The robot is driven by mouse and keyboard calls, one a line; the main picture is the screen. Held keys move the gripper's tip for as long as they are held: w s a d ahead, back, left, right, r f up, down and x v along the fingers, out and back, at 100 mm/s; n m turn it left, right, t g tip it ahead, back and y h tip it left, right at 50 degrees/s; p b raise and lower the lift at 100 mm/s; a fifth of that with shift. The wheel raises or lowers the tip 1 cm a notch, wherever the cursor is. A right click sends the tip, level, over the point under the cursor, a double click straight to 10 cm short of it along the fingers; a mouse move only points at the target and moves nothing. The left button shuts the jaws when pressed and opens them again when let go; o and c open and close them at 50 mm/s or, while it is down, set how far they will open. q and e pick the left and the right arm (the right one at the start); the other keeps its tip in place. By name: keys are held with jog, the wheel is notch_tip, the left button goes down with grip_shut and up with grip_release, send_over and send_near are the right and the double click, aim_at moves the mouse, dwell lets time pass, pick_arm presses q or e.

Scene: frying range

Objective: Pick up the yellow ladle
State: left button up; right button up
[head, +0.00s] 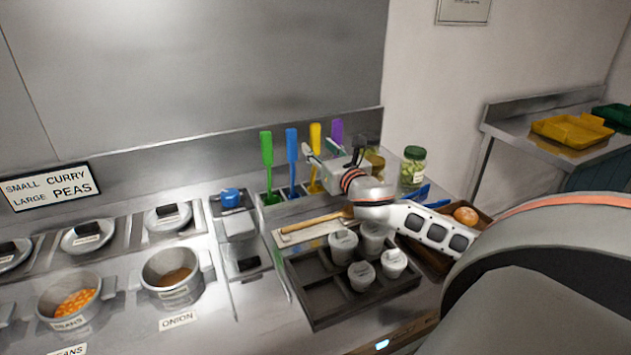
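The yellow ladle (315,134) stands upright at the back of the counter, between a blue-handled utensil and a purple-handled one. Its lower end sits in the utensil holder and is partly hidden. My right gripper (322,149) is at the yellow handle, reaching in from the right. Its fingers look spread, one in front of or left of the handle and one to its right. I cannot tell whether either touches it. My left gripper is not in view.
Green (266,150), blue (291,146) and purple (337,130) handles stand close beside the yellow one. A green-lidded jar (413,167) is to the right. In front are a wooden spoon (318,221) and a dark tray (318,301) with several lidded cups.

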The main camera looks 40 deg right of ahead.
jog(key=shift+x, duration=1.45)
grip_shut()
jog(key=shift+r, duration=0.15)
